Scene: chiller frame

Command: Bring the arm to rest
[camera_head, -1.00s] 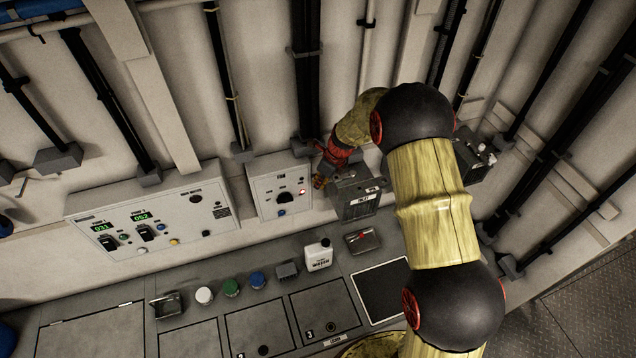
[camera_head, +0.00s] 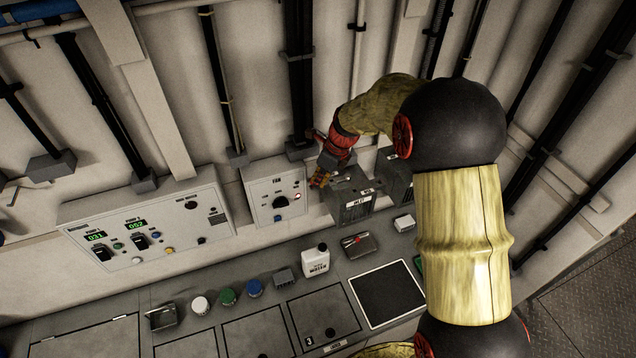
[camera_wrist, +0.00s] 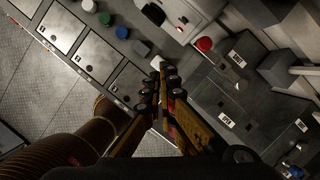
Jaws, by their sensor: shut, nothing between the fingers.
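My gripper (camera_head: 320,180) is at the end of my yellow arm, close in front of the wall at the upper middle of the head view. It is beside the fan panel (camera_head: 275,200) and just above the grey box (camera_head: 350,204) with a white label. In the wrist view my gripper (camera_wrist: 165,78) points away from the camera with its fingers together and nothing between them. The counter with its square hatches lies beyond the fingers there. My arm hides part of the wall and the counter's right end in the head view.
A wider panel (camera_head: 150,222) with green displays is on the wall at left. Vertical pipes line the wall. The counter's front is mostly clear.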

